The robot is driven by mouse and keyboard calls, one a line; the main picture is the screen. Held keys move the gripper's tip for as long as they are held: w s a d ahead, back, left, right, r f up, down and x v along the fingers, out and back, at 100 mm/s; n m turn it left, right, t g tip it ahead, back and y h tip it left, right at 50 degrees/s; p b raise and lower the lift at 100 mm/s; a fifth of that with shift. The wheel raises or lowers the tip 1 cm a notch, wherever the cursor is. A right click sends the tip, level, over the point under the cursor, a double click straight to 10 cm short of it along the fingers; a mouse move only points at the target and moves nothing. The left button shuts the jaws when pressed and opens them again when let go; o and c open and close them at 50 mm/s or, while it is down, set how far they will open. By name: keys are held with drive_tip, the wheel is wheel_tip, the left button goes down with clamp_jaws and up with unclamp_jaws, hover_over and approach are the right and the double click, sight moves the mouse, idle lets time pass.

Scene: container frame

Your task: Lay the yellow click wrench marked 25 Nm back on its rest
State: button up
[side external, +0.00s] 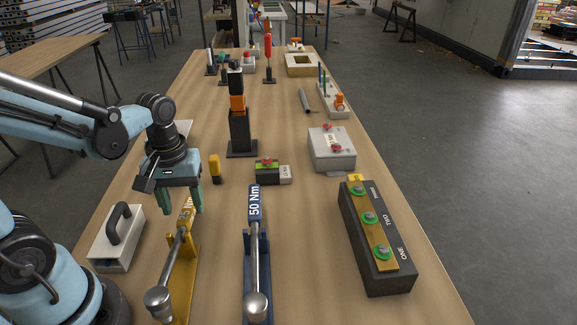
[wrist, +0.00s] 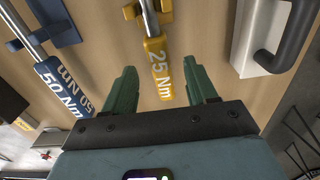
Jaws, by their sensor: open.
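The yellow click wrench (side external: 186,217) lies lengthwise with its metal head toward the near edge. Its shaft appears to sit in the yellow rest (side external: 183,278); exact contact is hard to judge. In the wrist view the wrench's yellow handle (wrist: 159,68) shows "25 Nm", and part of the rest (wrist: 131,11) shows at the top. My gripper (side external: 182,204) is open over the handle's far end. In the wrist view my gripper's two green fingers (wrist: 162,82) stand on either side of the handle, with a gap on both sides.
A blue wrench marked 50 Nm (side external: 254,205) lies on its blue rest (side external: 265,285) to the right. A white block with a black handle (side external: 117,240) stands to the left. A yellow-handled tool (side external: 215,168) stands beyond my gripper.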

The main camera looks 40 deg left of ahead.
wheel_tip(320, 180, up, 11)
drive_tip(key=shift+f, duration=0.15)
idle(0.4)
wheel_tip(320, 180, up, 6)
idle(0.9)
drive_tip(key=w+d+f+m+t, duration=0.3)
drive_tip(key=f+m+t, duration=0.4)
drive_tip(key=f+m, duration=0.1)
drive_tip(key=shift+w+d+f+m, duration=0.35)
drive_tip(key=shift+w+f+m, duration=0.05)
drive_tip(key=shift+f, duration=0.15)
idle(0.3)
